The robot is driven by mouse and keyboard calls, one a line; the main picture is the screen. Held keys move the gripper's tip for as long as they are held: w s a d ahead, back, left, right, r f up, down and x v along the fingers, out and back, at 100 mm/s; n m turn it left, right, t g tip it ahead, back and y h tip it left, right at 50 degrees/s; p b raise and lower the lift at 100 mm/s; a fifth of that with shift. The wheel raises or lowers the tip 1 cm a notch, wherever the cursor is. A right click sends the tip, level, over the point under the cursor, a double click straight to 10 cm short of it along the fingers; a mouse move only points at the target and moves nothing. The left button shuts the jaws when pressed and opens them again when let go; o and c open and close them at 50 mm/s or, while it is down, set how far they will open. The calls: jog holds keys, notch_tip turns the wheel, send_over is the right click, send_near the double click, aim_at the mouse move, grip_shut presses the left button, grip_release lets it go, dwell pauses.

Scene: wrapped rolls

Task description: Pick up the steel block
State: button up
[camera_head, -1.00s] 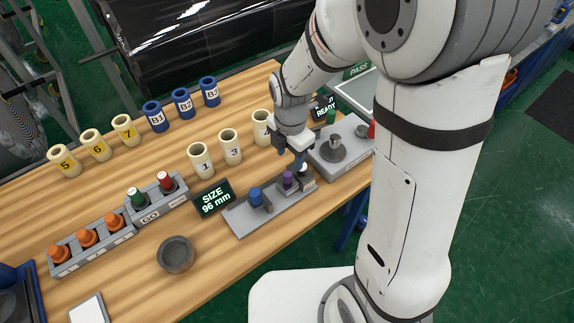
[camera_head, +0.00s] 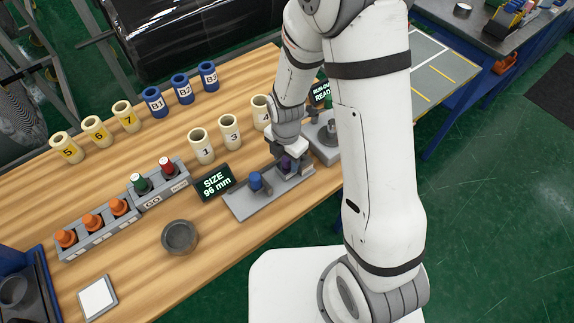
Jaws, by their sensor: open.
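The grey fixture plate (camera_head: 245,207) lies on the wooden bench, with a blue knobbed part (camera_head: 255,181) near its middle. A purple knobbed part (camera_head: 284,165) sits farther right on it, partly behind my gripper. My gripper (camera_head: 291,165) is low over the right end of this fixture, with its jaws open. The fingertips are mostly hidden, and I cannot tell whether they touch anything. I cannot clearly make out the steel block; it may be the small grey form at the fixture's right end, under my gripper.
A lit size display (camera_head: 213,183) reading 96 mm stands left of the fixture. A grey round bowl (camera_head: 180,238), orange-topped plugs in a rack (camera_head: 100,240) and numbered cream rolls (camera_head: 201,147) are on the bench. A grey device (camera_head: 326,145) stands close right of my gripper.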

grip_shut()
dwell(0.5)
